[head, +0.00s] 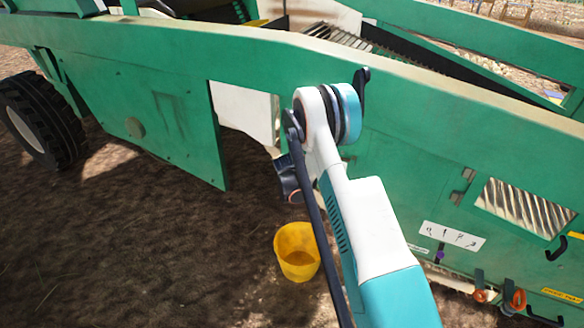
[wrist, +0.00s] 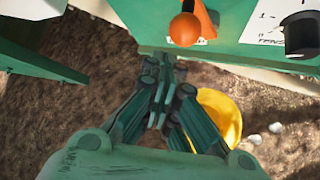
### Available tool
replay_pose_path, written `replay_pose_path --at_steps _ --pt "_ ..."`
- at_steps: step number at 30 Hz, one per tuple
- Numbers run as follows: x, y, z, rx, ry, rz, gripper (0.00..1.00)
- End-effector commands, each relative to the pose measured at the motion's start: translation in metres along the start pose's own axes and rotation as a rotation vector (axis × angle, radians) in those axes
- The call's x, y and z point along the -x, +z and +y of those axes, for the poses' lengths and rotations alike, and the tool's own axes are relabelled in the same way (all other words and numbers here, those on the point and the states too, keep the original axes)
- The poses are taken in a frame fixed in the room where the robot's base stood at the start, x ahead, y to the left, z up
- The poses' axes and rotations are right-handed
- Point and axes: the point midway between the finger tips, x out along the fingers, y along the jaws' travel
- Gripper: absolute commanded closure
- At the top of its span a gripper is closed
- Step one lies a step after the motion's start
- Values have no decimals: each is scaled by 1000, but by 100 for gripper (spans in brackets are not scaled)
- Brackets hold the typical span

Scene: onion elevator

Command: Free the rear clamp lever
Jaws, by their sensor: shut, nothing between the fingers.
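In the wrist view, an orange ball knob (wrist: 185,29) sits on an orange lever on the green machine, at the top. I cannot tell whether it is the rear clamp lever, as no readable label names it. My gripper (wrist: 162,70) is shut and empty, its dark green fingers together below and left of the knob, apart from it in the picture. In the head view my arm hides part of the machine side. A dark part low behind my arm, above the bucket, seems to be my wrist; the fingertips are not clear there.
A yellow bucket (head: 297,254) stands on the soil below; it also shows beside my fingers in the wrist view (wrist: 228,112). A black knob (wrist: 301,34) is right of the orange one. Orange fittings (head: 515,298) and a black handle (head: 557,248) project from the green side panel (head: 400,165).

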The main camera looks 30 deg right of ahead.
Motion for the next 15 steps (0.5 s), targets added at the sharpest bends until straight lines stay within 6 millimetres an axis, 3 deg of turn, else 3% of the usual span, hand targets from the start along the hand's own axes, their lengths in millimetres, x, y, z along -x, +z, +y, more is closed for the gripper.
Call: replay_pose_path --at_steps 4,9,15 --pt "-10 -26 14 1 1 0 100" --pt "31 -24 1 -1 -1 -1 100" --pt "66 -26 -11 -1 -1 -1 100"
